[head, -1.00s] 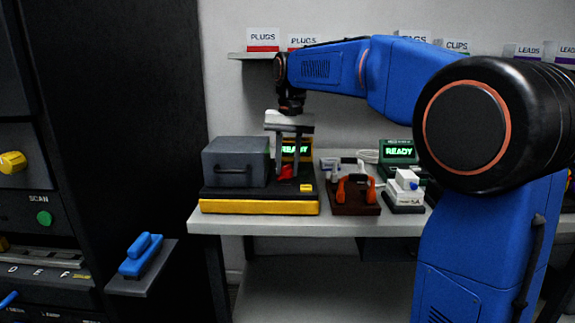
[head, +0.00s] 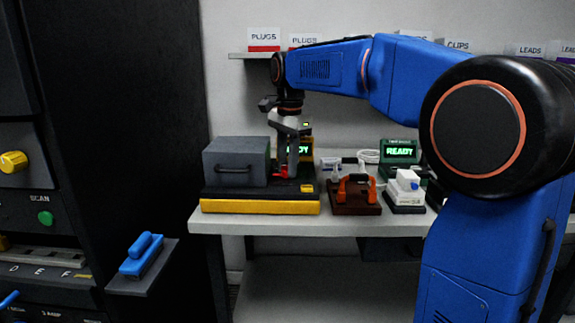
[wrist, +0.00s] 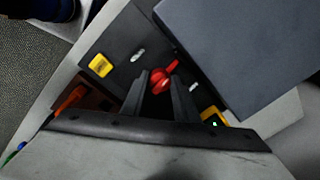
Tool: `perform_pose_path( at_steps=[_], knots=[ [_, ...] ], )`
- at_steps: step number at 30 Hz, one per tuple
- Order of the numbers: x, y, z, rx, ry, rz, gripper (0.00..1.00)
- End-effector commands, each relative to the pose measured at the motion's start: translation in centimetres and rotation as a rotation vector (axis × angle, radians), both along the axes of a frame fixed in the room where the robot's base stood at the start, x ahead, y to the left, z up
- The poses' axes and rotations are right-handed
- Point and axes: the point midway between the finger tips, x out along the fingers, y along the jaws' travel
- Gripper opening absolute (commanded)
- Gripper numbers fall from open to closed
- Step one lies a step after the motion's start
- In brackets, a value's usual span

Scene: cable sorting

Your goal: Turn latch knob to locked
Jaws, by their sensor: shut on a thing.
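The red latch knob (wrist: 161,80) sits on the dark top of the yellow-based unit, beside the grey box (head: 236,161). In the wrist view it lies between the fingertips of my gripper (wrist: 163,83), which is shut on it. Small light marks (wrist: 138,55) show on the dark panel on either side of the knob. In the head view my gripper (head: 290,172) points down at the knob, which is mostly hidden by the fingers; only a bit of red (head: 284,173) shows.
A yellow button (wrist: 100,65) is on the same dark panel. A brown fixture with an orange handle (head: 357,190) and a white device (head: 406,188) stand to the right on the bench. A green READY display (head: 399,150) is behind them.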

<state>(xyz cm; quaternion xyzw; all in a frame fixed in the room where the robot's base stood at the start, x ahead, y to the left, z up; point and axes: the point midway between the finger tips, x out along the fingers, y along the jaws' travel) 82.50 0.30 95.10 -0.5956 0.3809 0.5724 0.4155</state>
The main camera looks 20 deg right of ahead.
Motion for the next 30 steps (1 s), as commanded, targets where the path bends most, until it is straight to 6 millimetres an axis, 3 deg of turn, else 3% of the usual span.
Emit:
perform_pose_path(
  at_steps=[9, 24, 25, 26, 27, 30],
  knots=[
    [0.06, 0.03, 0.06, 0.000, -0.002, -0.100, 0.05],
    [0.07, 0.04, 0.07, 0.000, -0.003, -0.114, 0.05],
    [0.07, 0.04, 0.07, 0.001, -0.003, -0.114, 0.34],
    [0.07, 0.04, 0.07, 0.001, -0.003, -0.114, 0.41],
    [0.06, 0.03, 0.06, 0.000, -0.002, -0.114, 0.46],
    [0.05, 0.03, 0.05, 0.000, -0.002, -0.114, 0.46]
  ],
)
